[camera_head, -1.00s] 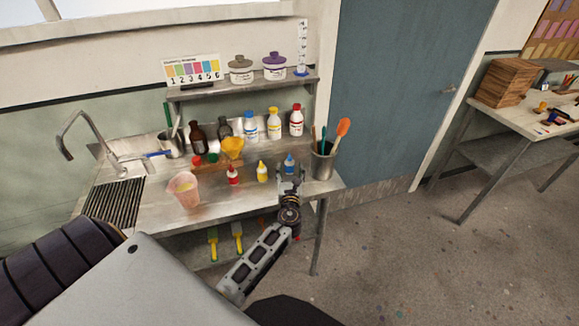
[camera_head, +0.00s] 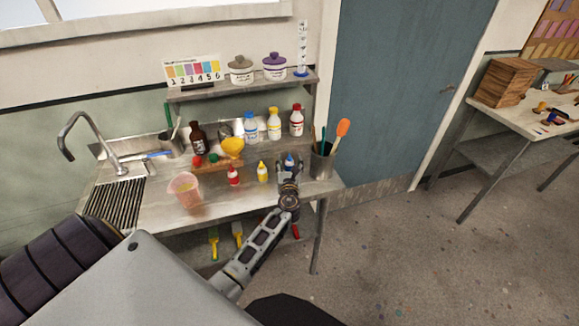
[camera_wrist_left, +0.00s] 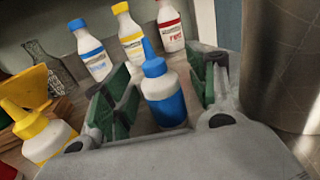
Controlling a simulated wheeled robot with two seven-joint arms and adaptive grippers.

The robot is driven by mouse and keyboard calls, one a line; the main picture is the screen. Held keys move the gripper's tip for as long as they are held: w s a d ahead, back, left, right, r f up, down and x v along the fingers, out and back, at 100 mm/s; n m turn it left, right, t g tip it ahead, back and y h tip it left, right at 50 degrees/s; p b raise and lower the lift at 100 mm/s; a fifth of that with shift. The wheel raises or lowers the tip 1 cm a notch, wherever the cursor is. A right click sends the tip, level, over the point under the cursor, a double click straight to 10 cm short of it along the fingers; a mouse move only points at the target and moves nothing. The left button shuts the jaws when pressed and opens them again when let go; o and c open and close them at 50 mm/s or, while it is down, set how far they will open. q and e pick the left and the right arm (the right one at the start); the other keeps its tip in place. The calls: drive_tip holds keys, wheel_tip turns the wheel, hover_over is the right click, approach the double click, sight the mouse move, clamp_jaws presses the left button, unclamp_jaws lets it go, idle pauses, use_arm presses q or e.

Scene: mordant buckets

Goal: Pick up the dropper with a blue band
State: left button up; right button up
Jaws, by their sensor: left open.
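The dropper with the blue band (camera_head: 289,160) stands upright near the right end of the steel bench. In the left wrist view the dropper (camera_wrist_left: 164,98) shows a blue nozzle and cap, a white shoulder and a blue lower body. My left gripper (camera_head: 290,168) is open, with its green-padded fingers either side of the dropper, and I see gaps to both fingers. A yellow dropper (camera_head: 262,172) and a red dropper (camera_head: 233,176) stand to the left. My right gripper is not in view.
Behind stand bottles with blue (camera_head: 251,127), yellow (camera_head: 274,124) and red caps (camera_head: 296,120). A steel pot (camera_head: 321,164) with tools stands close on the right. A yellow funnel (camera_head: 232,147) and pink beaker (camera_head: 184,190) are left. A shelf (camera_head: 245,88) hangs above.

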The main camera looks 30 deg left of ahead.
use_arm(q)
drive_tip(key=c, duration=1.1)
drive_tip(key=shift+r, duration=0.15)
drive_tip(key=shift+c, duration=0.2)
wheel_tip(320, 180, up, 10)
drive_tip(key=shift+f+p, duration=0.2)
drive_tip(key=shift+p, duration=1)
drive_tip(key=shift+r, duration=0.1)
drive_tip(key=shift+r, duration=0.1)
